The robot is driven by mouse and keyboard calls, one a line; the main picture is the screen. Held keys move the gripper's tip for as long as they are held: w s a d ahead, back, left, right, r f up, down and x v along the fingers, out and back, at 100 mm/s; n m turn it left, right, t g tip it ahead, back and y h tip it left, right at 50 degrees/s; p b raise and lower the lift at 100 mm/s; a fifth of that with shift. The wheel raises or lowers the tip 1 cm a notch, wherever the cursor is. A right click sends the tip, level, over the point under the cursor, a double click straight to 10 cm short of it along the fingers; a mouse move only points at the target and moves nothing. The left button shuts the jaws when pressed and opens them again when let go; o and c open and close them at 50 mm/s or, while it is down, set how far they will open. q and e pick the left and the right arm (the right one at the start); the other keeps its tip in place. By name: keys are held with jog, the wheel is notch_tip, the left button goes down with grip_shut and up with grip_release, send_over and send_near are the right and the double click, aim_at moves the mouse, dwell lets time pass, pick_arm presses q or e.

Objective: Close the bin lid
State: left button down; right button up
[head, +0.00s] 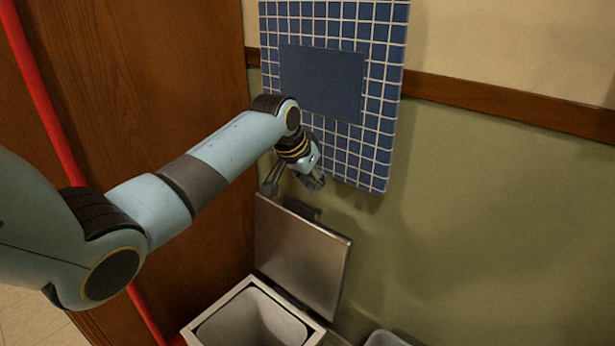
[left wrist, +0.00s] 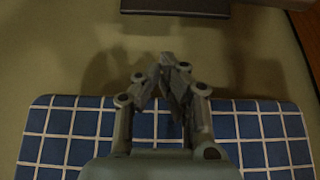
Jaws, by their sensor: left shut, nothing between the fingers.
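The bin (head: 253,312) is a pale square container low in the head view, with its top opening uncovered. Its metal lid (head: 300,253) stands open, raised nearly upright at the back of the bin by the wall. My left gripper (head: 315,183) is just above the lid's top edge, in front of the wall, and looks apart from the lid. In the left wrist view its fingers (left wrist: 167,62) are together with nothing held. A dark edge at the top of that view may be the lid, but I cannot tell. My right gripper is in neither view.
A blue tiled panel (head: 372,150) hangs on the green wall (head: 480,210) behind my left gripper; it also shows in the left wrist view (left wrist: 60,125). A wooden panel (head: 190,80) and a red pole (head: 38,90) are at left. A pale container (head: 385,339) is partly visible right of the bin.

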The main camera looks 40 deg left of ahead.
pick_arm(q)
jog(key=shift+s+a+f, duration=0.1)
jog(key=shift+s+f, duration=0.95)
jog(key=shift+s, duration=0.15)
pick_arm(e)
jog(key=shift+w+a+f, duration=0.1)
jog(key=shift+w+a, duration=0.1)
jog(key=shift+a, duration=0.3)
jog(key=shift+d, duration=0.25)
pick_arm(q)
jog(key=shift+s, duration=0.1)
